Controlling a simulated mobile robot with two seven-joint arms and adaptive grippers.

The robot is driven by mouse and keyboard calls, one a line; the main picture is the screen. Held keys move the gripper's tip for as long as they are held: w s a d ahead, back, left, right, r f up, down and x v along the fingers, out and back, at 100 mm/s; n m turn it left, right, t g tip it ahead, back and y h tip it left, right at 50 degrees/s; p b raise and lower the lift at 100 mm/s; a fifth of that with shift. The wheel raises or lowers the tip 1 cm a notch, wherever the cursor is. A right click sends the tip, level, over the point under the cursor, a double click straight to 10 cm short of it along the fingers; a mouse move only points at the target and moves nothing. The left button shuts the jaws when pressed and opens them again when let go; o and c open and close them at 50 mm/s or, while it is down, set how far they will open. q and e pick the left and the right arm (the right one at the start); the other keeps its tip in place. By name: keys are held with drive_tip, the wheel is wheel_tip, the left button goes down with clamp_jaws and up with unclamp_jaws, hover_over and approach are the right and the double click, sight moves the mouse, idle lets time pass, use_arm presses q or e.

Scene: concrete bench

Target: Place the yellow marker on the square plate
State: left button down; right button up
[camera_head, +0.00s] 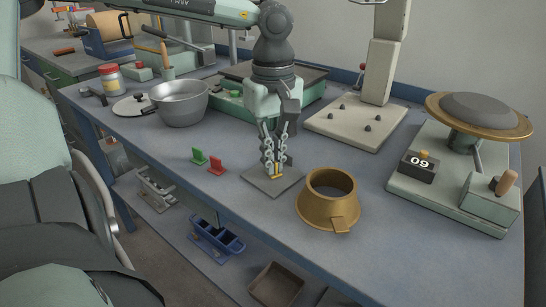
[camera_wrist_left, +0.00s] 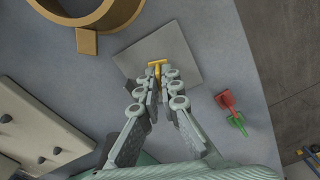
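The yellow marker (camera_head: 277,172) is between the fingertips of my left gripper (camera_head: 275,163), over the square plate. The square plate (camera_head: 261,181) is a thin grey sheet lying flat on the bench. In the left wrist view the marker (camera_wrist_left: 157,64) shows its T-shaped end past the fingertips of the left gripper (camera_wrist_left: 161,80), with the plate (camera_wrist_left: 182,45) behind it. The fingers are closed in on its sides and hide part of it. I cannot tell whether its lower end touches the plate. My right gripper is in neither view.
A brass ring-shaped holder (camera_head: 313,213) stands close right of the plate. A metal pot (camera_head: 180,112) is farther back. A device with a round top (camera_head: 435,180) fills the right side.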

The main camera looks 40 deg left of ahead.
use_arm(q)
drive_tip(key=shift+f, duration=0.1)
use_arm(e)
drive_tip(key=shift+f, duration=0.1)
use_arm(q)
drive_tip(key=c, duration=2)
unclamp_jaws()
drive_tip(key=shift+c, duration=0.2)
drive_tip(key=shift+o, duration=1.6)
drive_tip(key=shift+r, duration=0.5)
wheel_tip(320, 180, up, 11)
drive_tip(key=shift+r, duration=0.15)
